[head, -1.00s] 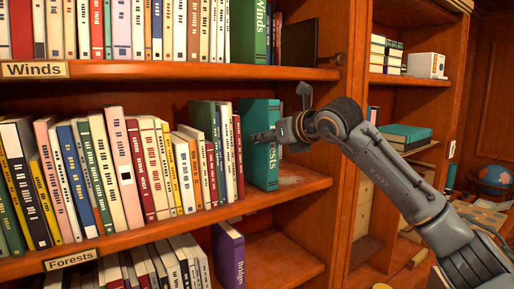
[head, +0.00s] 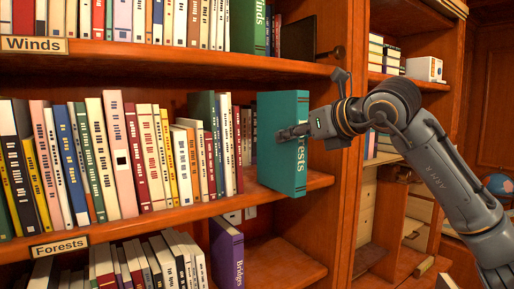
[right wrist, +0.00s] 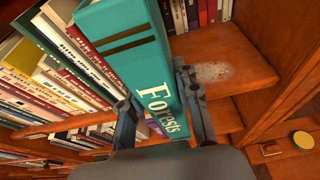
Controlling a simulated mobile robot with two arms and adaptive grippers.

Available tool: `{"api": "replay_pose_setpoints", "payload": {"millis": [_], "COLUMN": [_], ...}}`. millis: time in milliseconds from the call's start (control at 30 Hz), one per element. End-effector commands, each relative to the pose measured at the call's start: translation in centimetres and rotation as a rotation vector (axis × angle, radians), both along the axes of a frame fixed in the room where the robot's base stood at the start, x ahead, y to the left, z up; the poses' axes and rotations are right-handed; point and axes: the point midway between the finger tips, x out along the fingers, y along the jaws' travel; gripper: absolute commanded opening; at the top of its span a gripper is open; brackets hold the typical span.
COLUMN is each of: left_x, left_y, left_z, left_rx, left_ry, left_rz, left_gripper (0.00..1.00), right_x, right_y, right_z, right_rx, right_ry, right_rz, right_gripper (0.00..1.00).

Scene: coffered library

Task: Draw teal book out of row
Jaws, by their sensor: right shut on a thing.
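The teal book (head: 285,112), marked "Forests", stands upright at the right end of the middle shelf's row. Its spine sticks out at the shelf's front edge, ahead of the neighbouring books. My right gripper (head: 290,134) is shut on it, with the arm coming from the right. In the right wrist view, the two fingers (right wrist: 190,105) lie on either side of the teal book (right wrist: 133,48) near its spine lettering. My left gripper is not in view.
The row of books (head: 150,150) fills the middle shelf to the left. The shelf (head: 318,180) is bare to the right of the teal book, with a pale dusty patch (right wrist: 212,73) beside it. A shelf with books (head: 150,25) runs above. A purple book (head: 227,255) stands below.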

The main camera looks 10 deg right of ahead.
Motion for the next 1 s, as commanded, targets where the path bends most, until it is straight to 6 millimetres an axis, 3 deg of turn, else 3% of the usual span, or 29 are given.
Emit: {"api": "replay_pose_setpoints", "payload": {"millis": [1000], "left_x": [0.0], "left_y": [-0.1], "left_z": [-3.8], "left_rx": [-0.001], "left_ry": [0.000], "left_rz": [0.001], "left_gripper": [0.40], "right_x": [-8.6], "right_y": [-3.1], "right_z": [0.2], "right_rx": [0.002], "right_ry": [-0.008], "right_rz": [-0.001], "right_gripper": [0.00]}}
